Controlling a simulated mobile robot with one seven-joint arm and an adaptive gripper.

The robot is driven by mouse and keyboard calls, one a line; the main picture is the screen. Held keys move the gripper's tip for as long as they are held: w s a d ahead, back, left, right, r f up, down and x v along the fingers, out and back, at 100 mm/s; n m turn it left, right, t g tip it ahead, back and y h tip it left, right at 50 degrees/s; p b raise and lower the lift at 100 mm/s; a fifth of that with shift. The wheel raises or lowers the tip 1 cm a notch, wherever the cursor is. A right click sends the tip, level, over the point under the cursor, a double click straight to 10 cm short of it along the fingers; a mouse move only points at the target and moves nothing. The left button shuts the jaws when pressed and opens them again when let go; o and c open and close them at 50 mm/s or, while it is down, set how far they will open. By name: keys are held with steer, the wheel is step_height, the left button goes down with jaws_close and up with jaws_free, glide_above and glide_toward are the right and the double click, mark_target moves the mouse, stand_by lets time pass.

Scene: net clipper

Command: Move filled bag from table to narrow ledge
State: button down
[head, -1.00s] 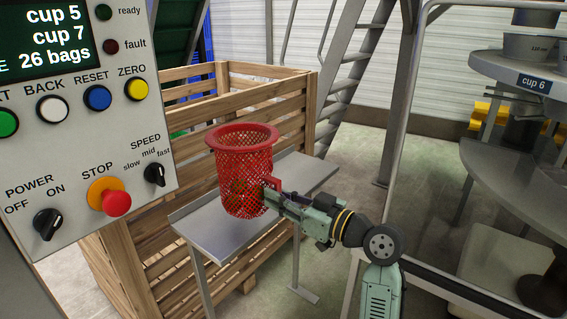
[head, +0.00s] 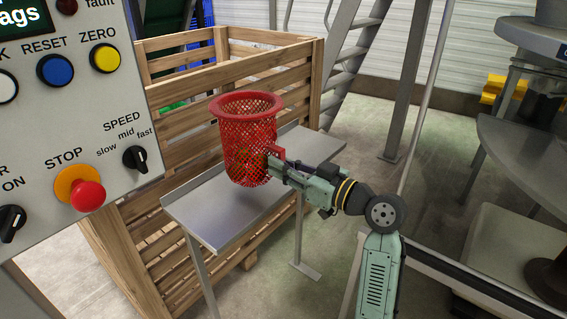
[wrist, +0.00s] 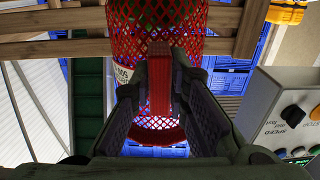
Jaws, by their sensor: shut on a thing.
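A red mesh bag (head: 248,135), shaped like an upright open-topped basket with a thick rim, is over the grey metal table (head: 205,215). Dark greenish-brown contents show through the mesh low down. Whether its base touches the table or hangs just above it I cannot tell. My gripper (head: 279,166) reaches in from the right and is shut on the bag's red side tab. In the wrist view the red tab (wrist: 159,80) lies between the two fingers, with the bag's mesh (wrist: 160,14) beyond. I cannot tell which surface is the narrow ledge.
A slatted wooden crate (head: 288,70) stands directly behind the table. A control panel (head: 115,110) with buttons and a red stop knob (head: 88,195) fills the left. Metal stairs (head: 345,60) rise behind. A round grey machine tier (head: 525,160) is at right. Bare table lies left of the bag.

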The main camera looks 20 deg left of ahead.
mark_target(271, 178)
steer(key=shift+f+b, duration=1.1)
steer(key=shift+f, duration=1.4)
steer(key=c, duration=1.5)
jaws_free()
steer(key=shift+d, duration=0.15)
steer(key=shift+b+v, duration=1.45)
steer(key=shift+v, duration=2.2)
steer(key=shift+s, duration=0.1)
steer(key=shift+d, duration=0.1)
